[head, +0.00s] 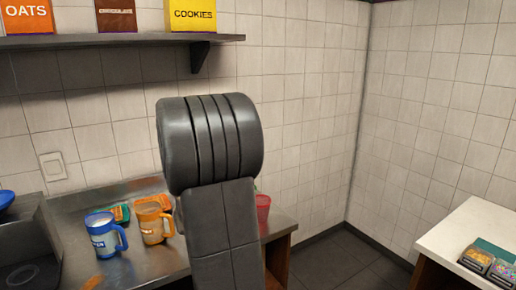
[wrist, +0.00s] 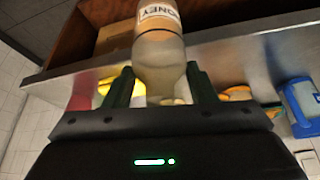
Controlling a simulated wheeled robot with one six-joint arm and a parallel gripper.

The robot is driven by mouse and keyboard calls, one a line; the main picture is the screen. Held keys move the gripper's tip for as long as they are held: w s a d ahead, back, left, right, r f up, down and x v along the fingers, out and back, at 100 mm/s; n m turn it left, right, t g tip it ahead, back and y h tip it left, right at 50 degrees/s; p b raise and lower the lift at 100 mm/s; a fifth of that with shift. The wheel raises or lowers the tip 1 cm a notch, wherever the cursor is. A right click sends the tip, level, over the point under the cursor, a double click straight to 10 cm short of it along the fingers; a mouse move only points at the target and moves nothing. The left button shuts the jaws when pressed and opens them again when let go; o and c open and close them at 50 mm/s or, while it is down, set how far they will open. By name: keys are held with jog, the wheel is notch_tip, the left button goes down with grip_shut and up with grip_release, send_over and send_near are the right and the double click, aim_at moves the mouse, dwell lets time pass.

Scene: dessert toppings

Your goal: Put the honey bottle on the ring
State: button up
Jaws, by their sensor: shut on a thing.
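The honey bottle (wrist: 160,55) has a clear, pale body and a label reading HONEY. In the wrist view it stands between the two dark fingers of my gripper (wrist: 160,88), which is shut on it. The wrist picture is turned, with the counter edge slanting across the top. In the head view my arm blocks the middle, and the gripper and bottle are hidden behind it. I cannot make out the ring in either view.
A blue mug (head: 104,236) and an orange mug (head: 152,222) stand on the metal counter (head: 140,268), left of my arm. A red cup (head: 263,208) is right of it. A shelf (head: 110,40) holds boxes above. A white counter (head: 478,226) stands at right.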

jog(key=w+d+f+m, duration=0.2)
jog(key=w+d+f, duration=0.1)
jog(key=d+f, duration=0.2)
jog(key=w+d+f+m+h, duration=0.1)
jog(key=w+d+f+m, duration=0.1)
jog(key=d+f, duration=0.4)
jog(key=shift+w+d+h, duration=0.3)
jog(key=shift+w+d, duration=0.5)
jog(key=shift+d, duration=0.2)
